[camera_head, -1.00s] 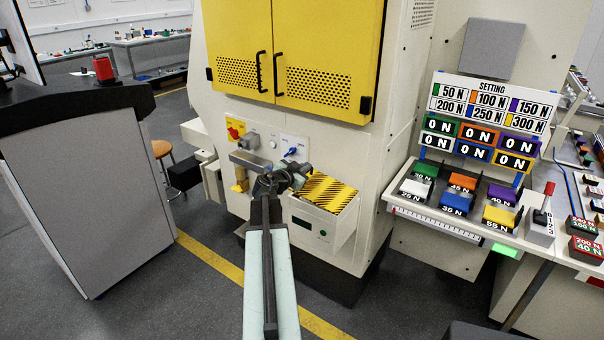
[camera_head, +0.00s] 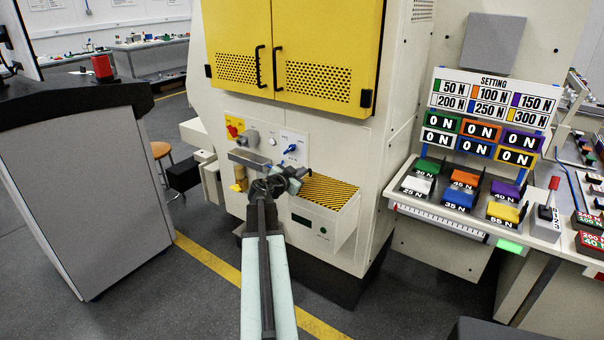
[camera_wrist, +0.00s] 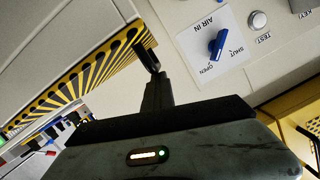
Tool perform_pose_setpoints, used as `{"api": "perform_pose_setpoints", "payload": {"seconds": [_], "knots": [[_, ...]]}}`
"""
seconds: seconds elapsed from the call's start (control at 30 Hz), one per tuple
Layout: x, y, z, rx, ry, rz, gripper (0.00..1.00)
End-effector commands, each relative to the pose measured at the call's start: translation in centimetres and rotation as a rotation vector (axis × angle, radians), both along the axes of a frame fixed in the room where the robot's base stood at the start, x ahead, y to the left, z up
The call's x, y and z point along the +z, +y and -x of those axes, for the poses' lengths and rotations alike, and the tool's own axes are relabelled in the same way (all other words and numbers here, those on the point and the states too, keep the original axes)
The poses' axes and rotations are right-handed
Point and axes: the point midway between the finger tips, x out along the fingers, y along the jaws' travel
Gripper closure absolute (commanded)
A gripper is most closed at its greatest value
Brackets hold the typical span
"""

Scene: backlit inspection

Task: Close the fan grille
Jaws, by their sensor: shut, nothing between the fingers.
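A black-and-yellow striped panel (camera_head: 332,192), which looks like the fan grille, lies across the top of a pale box (camera_head: 318,228) on the front of the machine. I cannot tell whether it sits fully flush. Its striped edge (camera_wrist: 75,82) runs diagonally at the left of the wrist view. My gripper (camera_head: 299,173) is at the panel's back left corner, close to the machine front. In the wrist view my gripper's fingers (camera_wrist: 149,54) are together and empty, just beside the right end of the striped edge. Contact is not clear.
A blue air valve lever (camera_head: 290,148) is just above my gripper; it also shows in the wrist view (camera_wrist: 217,44). A red knob (camera_head: 233,131) and a grey bar (camera_head: 249,159) are to the left. Yellow cabinet doors (camera_head: 290,55) stand above. A weight table (camera_head: 470,205) is at the right.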

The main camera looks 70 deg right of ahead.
Motion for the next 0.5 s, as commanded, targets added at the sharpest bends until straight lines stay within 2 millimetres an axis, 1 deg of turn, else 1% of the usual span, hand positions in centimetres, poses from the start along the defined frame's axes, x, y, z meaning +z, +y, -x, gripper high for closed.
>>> {"api": "perform_pose_setpoints", "payload": {"seconds": [0.07,0.17,0.27,0.37,0.4,0.43,0.5], "knots": [[-0.2,0.1,-0.1,0.0,-0.008,-0.006,1.0],[0.5,0.2,-0.1,0.001,-0.008,-0.004,1.0],[2.4,0.4,-0.1,0.003,-0.006,-0.003,1.0],[4.9,0.6,0.2,0.005,-0.004,0.0,1.0],[5.3,1.3,0.2,0.006,-0.004,0.0,1.0],[4.9,2.4,0.0,0.008,-0.004,0.0,1.0],[5.2,4.4,-0.2,0.006,-0.003,0.001,1.0]]}}
